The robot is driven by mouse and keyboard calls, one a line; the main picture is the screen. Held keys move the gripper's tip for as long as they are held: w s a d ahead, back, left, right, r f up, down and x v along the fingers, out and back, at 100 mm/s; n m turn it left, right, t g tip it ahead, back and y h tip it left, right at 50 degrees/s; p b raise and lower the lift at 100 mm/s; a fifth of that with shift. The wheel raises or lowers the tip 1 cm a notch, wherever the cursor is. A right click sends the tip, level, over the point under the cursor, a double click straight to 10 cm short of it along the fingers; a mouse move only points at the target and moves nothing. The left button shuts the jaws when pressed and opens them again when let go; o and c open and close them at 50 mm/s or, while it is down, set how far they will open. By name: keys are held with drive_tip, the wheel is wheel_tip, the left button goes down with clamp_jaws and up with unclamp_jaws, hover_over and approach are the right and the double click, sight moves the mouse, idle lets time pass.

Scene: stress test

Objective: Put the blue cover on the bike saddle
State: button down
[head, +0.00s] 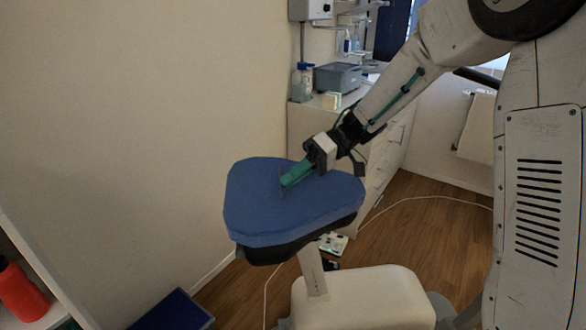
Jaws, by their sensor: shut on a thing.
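The blue cover (265,215) lies over the top of the bike saddle (275,250). The saddle's black underside shows below the cover's front edge. The saddle stands on a pale post above a white base. My gripper (284,186) reaches in from the upper right, and its green fingers are shut on the blue cover near the middle of its top. The fingertips are small and partly hide the cloth between them. The cover's far side and how far it wraps under the saddle are hidden.
The white bike base (365,300) is below the saddle. A white cabinet (300,125) with a grey box (338,77) and a bottle (303,82) stands behind. A blue bin (175,312) and a shelf with a red bottle (20,292) are at lower left. A white cable crosses the wooden floor.

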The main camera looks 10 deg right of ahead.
sight(295, 193)
drive_tip(key=shift+f, duration=2.3)
drive_tip(key=c, duration=1.3)
unclamp_jaws()
drive_tip(key=shift+v, duration=3.9)
